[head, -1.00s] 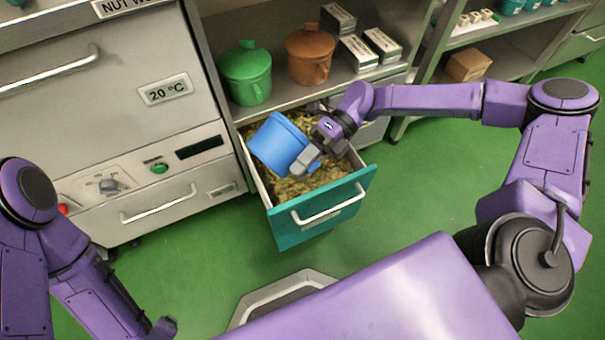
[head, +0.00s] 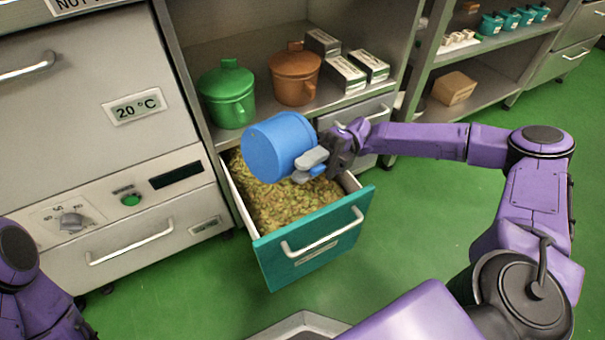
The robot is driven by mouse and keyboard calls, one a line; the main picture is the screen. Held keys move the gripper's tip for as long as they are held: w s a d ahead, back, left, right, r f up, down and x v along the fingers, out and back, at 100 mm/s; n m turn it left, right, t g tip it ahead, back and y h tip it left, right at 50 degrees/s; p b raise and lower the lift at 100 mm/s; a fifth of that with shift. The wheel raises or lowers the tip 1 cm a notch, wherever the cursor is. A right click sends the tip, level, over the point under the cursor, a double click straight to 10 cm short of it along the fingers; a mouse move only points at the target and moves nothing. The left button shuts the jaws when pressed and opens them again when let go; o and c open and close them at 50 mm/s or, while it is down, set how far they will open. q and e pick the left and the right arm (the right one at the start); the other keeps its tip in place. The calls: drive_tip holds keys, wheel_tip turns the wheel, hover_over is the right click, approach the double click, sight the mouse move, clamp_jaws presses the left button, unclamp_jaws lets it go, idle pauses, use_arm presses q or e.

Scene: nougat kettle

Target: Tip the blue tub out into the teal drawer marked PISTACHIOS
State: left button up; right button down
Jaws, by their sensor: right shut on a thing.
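The blue tub (head: 277,146) is held tilted on its side above the back part of the open teal drawer (head: 311,247). My right gripper (head: 312,162) is shut on the tub at its right side. The tub's opening is turned away from view, so its inside is hidden. Greenish-brown nut pieces (head: 290,205) cover the drawer's floor. A small label sits under the drawer's handle, too small to read. My left arm shows at the lower left edge, but its gripper is out of view.
A green lidded pot (head: 227,95), a brown lidded pot (head: 295,76) and several white boxes (head: 346,74) stand on the shelf above the drawer. A steel oven (head: 90,110) stands left. Green floor is clear in front and right.

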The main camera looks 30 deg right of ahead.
drive_tip(key=shift+w+d+r+g+y+p, duration=0.1)
drive_tip(key=shift+d+r+g+y+p, duration=0.1)
drive_tip(key=shift+r+y+p, duration=0.3)
drive_tip(key=shift+w+d+r+g+y+p, duration=0.1)
drive_tip(key=shift+d+y+p, duration=0.15)
drive_tip(key=shift+p, duration=0.45)
drive_tip(key=shift+d+r+g+y+p, duration=0.15)
drive_tip(key=shift+r+y+p, duration=0.15)
drive_tip(key=shift+p, duration=0.3)
drive_tip(key=shift+w+d+r+y+p, duration=0.1)
drive_tip(key=shift+d+y+p, duration=0.3)
drive_tip(key=shift+y+p, duration=0.3)
drive_tip(key=shift+w+d+g+y, duration=0.1)
drive_tip(key=shift+d+g+y, duration=0.25)
drive_tip(key=shift+y, duration=0.1)
drive_tip(key=shift+a, duration=0.15)
